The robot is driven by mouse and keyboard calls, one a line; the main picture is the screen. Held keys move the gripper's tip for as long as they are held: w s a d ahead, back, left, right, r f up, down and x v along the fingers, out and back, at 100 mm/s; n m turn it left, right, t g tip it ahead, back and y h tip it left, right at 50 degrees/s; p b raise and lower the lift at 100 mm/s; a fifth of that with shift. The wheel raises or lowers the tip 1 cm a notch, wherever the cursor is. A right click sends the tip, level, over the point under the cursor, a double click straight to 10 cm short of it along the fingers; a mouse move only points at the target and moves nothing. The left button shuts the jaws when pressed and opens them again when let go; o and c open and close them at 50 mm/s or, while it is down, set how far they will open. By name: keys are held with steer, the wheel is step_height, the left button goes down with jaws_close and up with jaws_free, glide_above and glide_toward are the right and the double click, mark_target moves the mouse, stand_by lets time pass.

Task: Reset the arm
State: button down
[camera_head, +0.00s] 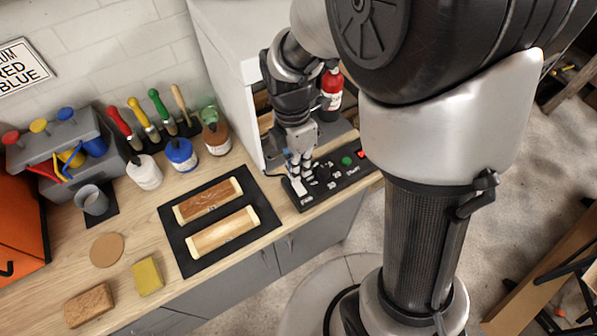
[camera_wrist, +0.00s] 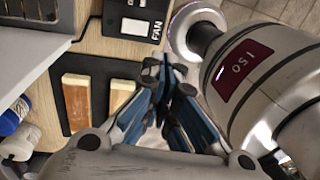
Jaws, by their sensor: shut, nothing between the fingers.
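My gripper (camera_head: 299,170) is at the end of my arm, over the left end of a black control panel (camera_head: 333,175) on the bench. Its fingers are closed together with nothing between them. In the wrist view my gripper (camera_wrist: 168,80) shows blue-sided fingers with the tips together. The panel (camera_wrist: 140,22) with a "FAN" label lies beyond the fingertips there. In the head view the panel carries a green button (camera_head: 347,160), a red light (camera_head: 362,154) and a dark knob. I cannot tell whether the fingertips touch the panel.
A black mat (camera_head: 188,241) with two wooden blocks lies left of the panel. Several jars and brushes stand by the wall. A white cabinet (camera_head: 222,70) rises behind, with a red extinguisher-like bottle (camera_head: 332,90).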

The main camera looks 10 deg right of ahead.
steer(key=shift+s+r, duration=0.15)
steer(key=shift+r, duration=0.8)
steer(key=shift+d, duration=0.1)
steer(key=s+d+r+m+t, duration=0.2)
steer(key=s+r+m, duration=0.4)
steer(key=m, duration=0.4)
steer(key=s+d+r+m+t+b, duration=0.1)
steer(key=s+r+m+t, duration=0.3)
steer(key=m, duration=0.7)
steer(key=shift+s+d+r+b, duration=0.3)
steer(key=shift+s+d+r, duration=0.15)
steer(key=shift+s+r, duration=0.95)
